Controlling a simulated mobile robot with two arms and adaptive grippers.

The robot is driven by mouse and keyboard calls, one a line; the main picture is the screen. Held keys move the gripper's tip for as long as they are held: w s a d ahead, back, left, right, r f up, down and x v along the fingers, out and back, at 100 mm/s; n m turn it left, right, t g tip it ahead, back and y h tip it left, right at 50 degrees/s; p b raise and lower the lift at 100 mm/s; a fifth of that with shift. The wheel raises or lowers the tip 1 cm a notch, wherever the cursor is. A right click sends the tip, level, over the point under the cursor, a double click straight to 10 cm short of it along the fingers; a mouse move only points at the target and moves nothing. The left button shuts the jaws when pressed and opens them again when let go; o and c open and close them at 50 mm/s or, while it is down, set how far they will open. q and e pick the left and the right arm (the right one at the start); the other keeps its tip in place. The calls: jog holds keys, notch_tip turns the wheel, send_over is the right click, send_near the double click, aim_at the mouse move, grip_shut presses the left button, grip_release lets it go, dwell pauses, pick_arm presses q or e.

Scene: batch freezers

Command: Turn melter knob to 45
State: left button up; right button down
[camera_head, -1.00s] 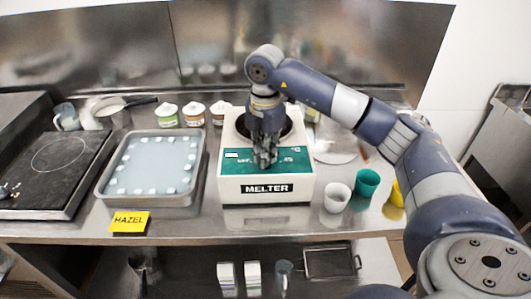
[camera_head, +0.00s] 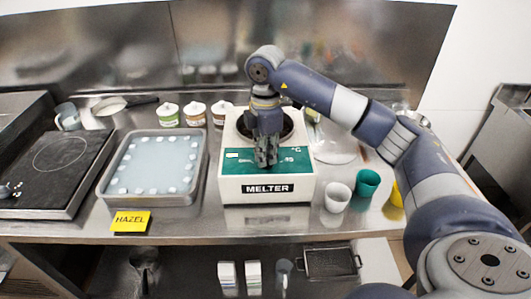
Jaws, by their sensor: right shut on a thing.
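The melter (camera_head: 228,186) is a white box with a round dark opening on top, a green front panel and a black MELTER label. It stands on the steel counter. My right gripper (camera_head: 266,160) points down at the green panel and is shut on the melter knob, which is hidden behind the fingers. Small white markings show on the panel on both sides of the fingers, too small to read surely. My left gripper is not in view.
Left of the melter is a tray (camera_head: 151,199) with white pieces, then a black hotplate (camera_head: 52,170). Several jars (camera_head: 194,113) stand behind. A white cup (camera_head: 337,197) and a green cup (camera_head: 367,182) stand right of it. A yellow HAZEL card (camera_head: 130,221) lies in front.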

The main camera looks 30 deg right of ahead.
jog(key=shift+w+d+r, duration=0.1)
jog(key=shift+r, duration=0.1)
jog(key=c, duration=1.6)
grip_release()
jog(key=shift+c, duration=0.2)
jog(key=shift+f, duration=0.1)
notch_tip(320, 180, up, 12)
